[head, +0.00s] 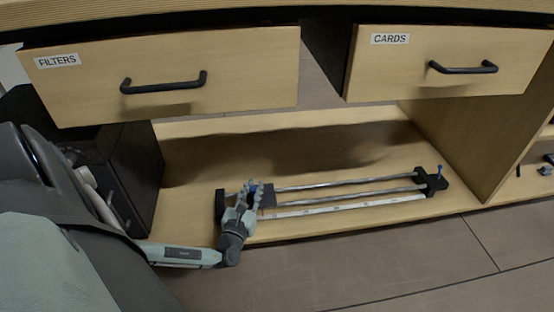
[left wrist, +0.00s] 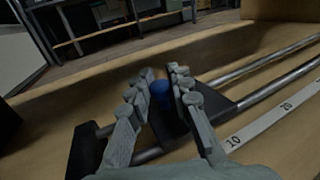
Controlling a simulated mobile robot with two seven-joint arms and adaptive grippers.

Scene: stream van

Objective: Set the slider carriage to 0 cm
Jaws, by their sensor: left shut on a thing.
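The slider (head: 340,186) lies on the low wooden shelf, with two metal rails between black end blocks. Its black carriage (head: 269,196) sits near the left end, and it also shows in the left wrist view (left wrist: 218,106). A blue knob (left wrist: 162,92) stands on the carriage. My left gripper (head: 252,190) is shut on the knob, with one finger on each side. A white scale strip (head: 340,205) runs along the front; 10 and 20 are readable in the left wrist view. The carriage is near the end below 10; its exact reading is hidden. My right gripper is out of view.
Drawers labelled FILTERS (head: 225,75) and CARDS (head: 460,70) hang above the shelf. A black box (head: 135,165) stands to the left of the slider. The floor in front is clear.

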